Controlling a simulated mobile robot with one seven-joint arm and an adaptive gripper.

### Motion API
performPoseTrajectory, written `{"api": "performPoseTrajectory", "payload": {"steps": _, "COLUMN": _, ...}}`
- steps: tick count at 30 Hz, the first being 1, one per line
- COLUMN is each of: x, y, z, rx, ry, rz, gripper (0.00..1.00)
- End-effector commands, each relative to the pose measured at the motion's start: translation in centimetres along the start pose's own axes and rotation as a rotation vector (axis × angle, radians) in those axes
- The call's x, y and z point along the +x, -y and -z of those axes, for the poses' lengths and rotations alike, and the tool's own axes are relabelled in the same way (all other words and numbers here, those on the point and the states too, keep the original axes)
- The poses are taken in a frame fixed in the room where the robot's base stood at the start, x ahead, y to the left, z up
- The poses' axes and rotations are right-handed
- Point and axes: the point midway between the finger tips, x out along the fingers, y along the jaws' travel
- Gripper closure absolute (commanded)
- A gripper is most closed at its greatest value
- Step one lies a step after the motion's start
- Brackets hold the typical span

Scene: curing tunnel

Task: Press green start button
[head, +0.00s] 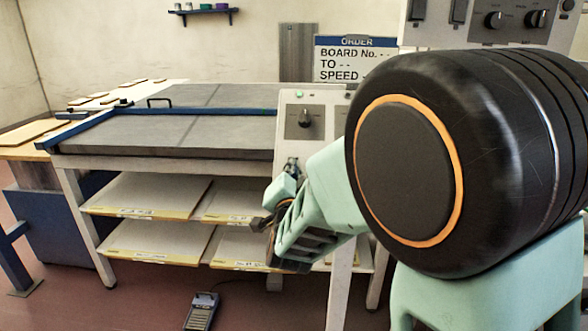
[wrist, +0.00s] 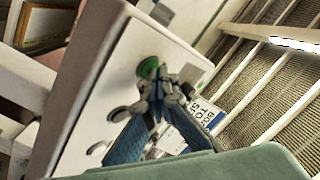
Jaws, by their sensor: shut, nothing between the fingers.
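The green start button (wrist: 148,67) is on a pale control panel (wrist: 95,85) in the wrist view, partly covered by my fingertips. My gripper (wrist: 166,85) is shut and empty, its fingertips at or just in front of the button's lower right edge. I cannot tell whether they touch it. In the head view my gripper (head: 291,163) points up in front of the lower part of the control panel (head: 286,139), below a dark knob (head: 305,119). The green button cannot be made out clearly there.
Other round buttons (wrist: 120,113) sit on the panel near my gripper. A table with a dark grey top (head: 160,135) and shelves stands left of the panel. An order sign (head: 341,60) hangs behind. A foot pedal (head: 201,311) lies on the floor.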

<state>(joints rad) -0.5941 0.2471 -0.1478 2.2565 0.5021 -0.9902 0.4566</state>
Motion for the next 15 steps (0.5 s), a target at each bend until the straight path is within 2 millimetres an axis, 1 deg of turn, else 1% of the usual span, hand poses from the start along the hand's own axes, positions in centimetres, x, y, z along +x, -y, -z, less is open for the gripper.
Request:
{"api": "performPoseTrajectory", "payload": {"steps": 8, "x": -0.10, "y": 0.06, "z": 0.04, "rx": 0.000, "ry": 0.001, "rz": -0.001, "gripper": 1.00}}
{"api": "performPoseTrajectory", "payload": {"steps": 15, "x": -0.89, "y": 0.68, "z": 0.61, "rx": 0.001, "ry": 0.001, "rz": 0.000, "gripper": 1.00}}
